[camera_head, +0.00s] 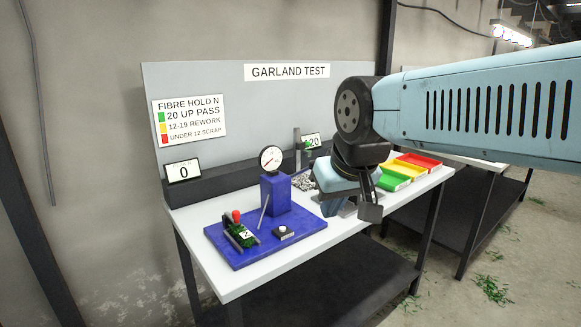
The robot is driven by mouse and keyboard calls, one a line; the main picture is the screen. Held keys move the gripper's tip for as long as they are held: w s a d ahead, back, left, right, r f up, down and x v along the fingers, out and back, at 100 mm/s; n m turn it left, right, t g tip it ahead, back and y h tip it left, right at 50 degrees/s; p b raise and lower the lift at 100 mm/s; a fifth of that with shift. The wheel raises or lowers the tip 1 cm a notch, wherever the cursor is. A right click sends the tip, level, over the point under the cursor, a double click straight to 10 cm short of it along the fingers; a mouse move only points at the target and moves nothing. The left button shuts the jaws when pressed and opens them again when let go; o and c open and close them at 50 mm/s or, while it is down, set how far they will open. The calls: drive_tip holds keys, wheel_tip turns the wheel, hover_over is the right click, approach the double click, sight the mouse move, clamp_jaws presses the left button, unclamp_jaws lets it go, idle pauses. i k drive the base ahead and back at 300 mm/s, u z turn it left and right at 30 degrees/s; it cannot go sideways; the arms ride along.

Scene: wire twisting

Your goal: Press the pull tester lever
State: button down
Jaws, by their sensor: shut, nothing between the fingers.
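The pull tester has a blue base plate (242,258) on the white table, with a blue block (275,192) topped by a round dial gauge (270,158). A thin grey slanted rod (264,212) stands in front of the block and looks like the lever. To its left a clamp with a red knob (236,216) stands by a short green garland piece (243,235) with a white tag. A small black box with a white button (283,230) sits at the front right. My gripper (370,209) is shut and empty, pointing down, right of the tester and apart from it.
A display reads 0 (184,171). Another display reading 20 (312,141) is partly hidden. Green (393,182), yellow (404,169) and red (418,161) trays stand at the right. A grey shredded pile (303,182) lies behind my arm. The table's front left is clear.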

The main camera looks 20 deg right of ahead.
sight(311, 162)
drive_tip(key=u, duration=0.7)
drive_tip(key=k, duration=0.95)
drive_tip(key=z, duration=0.7)
drive_tip(key=i, duration=1)
